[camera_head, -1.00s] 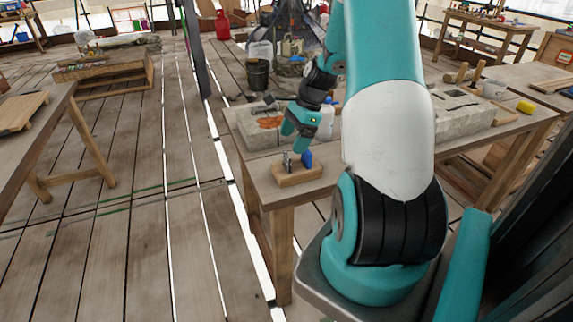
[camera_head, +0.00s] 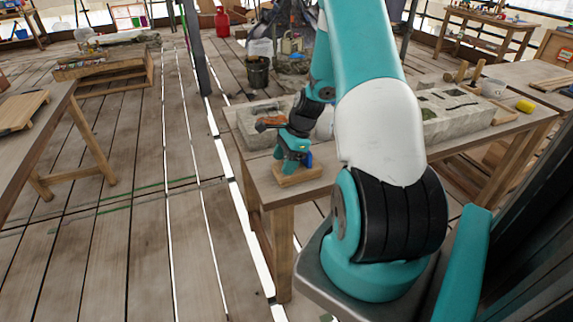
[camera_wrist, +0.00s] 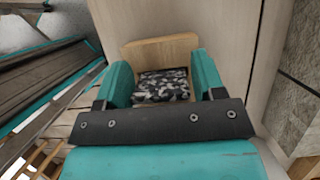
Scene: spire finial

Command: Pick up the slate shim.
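A speckled dark-grey and white piece, which I take for the slate shim (camera_wrist: 160,86), shows in the wrist view over a small wooden board (camera_wrist: 160,50). My gripper (camera_wrist: 162,82) is open, with one teal finger on each side of the piece. I cannot tell whether the fingers touch it. In the head view, my gripper (camera_head: 291,163) is low over the wooden board (camera_head: 298,179) at the workbench's near left corner, and hides the piece there.
Pale stone blocks (camera_head: 256,134) lie behind on the workbench (camera_head: 262,172).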

